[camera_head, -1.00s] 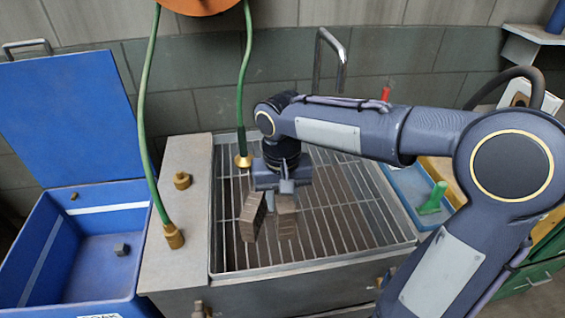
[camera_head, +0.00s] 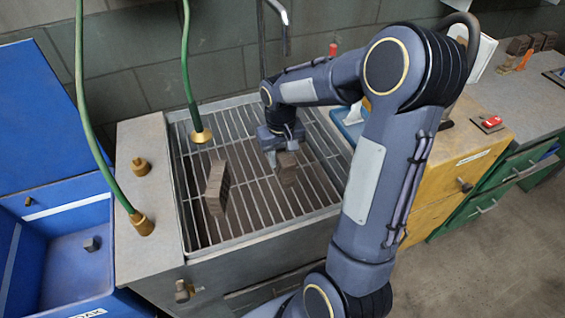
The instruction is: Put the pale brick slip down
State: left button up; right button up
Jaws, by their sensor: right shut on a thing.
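My right gripper (camera_head: 272,152) points down over the wire grate of the sink (camera_head: 240,208). It is shut on a small grey-brown brick slip (camera_head: 287,168), which hangs at or just above the bars; I cannot tell whether it touches them. The slip does not look clearly pale here. A darker brown brick (camera_head: 217,188) stands upright on the grate to the left, apart from the gripper. The gripper partly hides the held slip. My left gripper is not in view.
A green hose with a brass nozzle (camera_head: 201,135) hangs over the grate's back left. A blue bin (camera_head: 70,250) stands at the left. A yellow and green cabinet (camera_head: 430,190) with a worktop is at the right. The grate's front and right are clear.

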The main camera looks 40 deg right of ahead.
jog(key=shift+d+f, duration=0.15)
jog(key=shift+f, duration=0.8)
jog(key=shift+d+f, duration=0.15)
jog(key=shift+f, duration=0.8)
jog(key=shift+f, duration=0.2)
jog(key=o, duration=1.1)
notch_tip(320, 180, up, 12)
jog(key=shift+r, duration=0.1)
jog(key=s+a+t+y, duration=0.1)
jog(key=s+a+t, duration=0.1)
jog(key=s+a, duration=0.3)
jog(key=s+a+r+n+t+y, duration=0.1)
jog(key=s+a, duration=0.4)
jog(key=s, duration=0.1)
jog(key=s+a+n+t+y, duration=0.1)
jog(key=s+a+t, duration=0.1)
jog(key=s+a, duration=0.2)
jog(key=shift+s+a+r+t+y, duration=0.1)
jog(key=shift+s+a+t+y, duration=0.1)
jog(key=shift+s, duration=0.5)
jog(key=shift+s+a+r+t+y, duration=0.1)
jog(key=shift+s+a+y, duration=0.1)
jog(key=shift+s, duration=0.45)
